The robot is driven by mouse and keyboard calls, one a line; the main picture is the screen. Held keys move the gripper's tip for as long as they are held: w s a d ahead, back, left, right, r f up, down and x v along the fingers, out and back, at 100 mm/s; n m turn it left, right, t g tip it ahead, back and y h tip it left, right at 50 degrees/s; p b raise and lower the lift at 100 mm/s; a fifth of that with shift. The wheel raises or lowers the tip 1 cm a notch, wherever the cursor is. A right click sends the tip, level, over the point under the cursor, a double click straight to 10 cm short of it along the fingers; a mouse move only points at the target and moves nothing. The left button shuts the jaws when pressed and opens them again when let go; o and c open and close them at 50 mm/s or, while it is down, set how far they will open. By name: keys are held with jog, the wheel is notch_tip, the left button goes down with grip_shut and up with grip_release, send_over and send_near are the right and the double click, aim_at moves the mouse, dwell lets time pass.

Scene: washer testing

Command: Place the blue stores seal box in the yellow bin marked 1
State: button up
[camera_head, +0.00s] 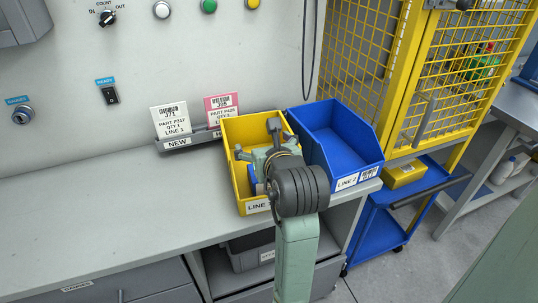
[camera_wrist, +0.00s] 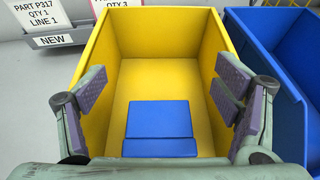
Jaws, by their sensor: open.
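The blue seal box (camera_wrist: 159,122) lies on the floor of the yellow bin (camera_wrist: 151,47) in the wrist view. In the head view the yellow bin (camera_head: 237,177) stands on the grey counter, its front label reading "LINE" with the rest hidden by my arm. A bit of blue shows inside it beside my arm. My gripper (camera_wrist: 163,105) is open, with its fingers spread apart above the bin on either side of the box. The fingers do not touch the box.
A blue bin (camera_head: 336,137) labelled "LINE 2" stands right beside the yellow bin. A card holder (camera_head: 196,138) with white and pink cards is at its left. The counter (camera_head: 90,205) is clear further left. A yellow mesh cage (camera_head: 450,60) and a blue cart (camera_head: 410,205) stand at the right.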

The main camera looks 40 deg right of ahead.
jog(key=b+v, duration=0.1)
jog(key=b, duration=0.1)
jog(key=b+v, duration=0.2)
jog(key=shift+s+f, duration=0.15)
jog(key=shift+f, duration=0.1)
jog(key=shift+r+b+v, duration=0.25)
jog(key=shift+b+v, duration=0.75)
jog(key=shift+v, duration=0.35)
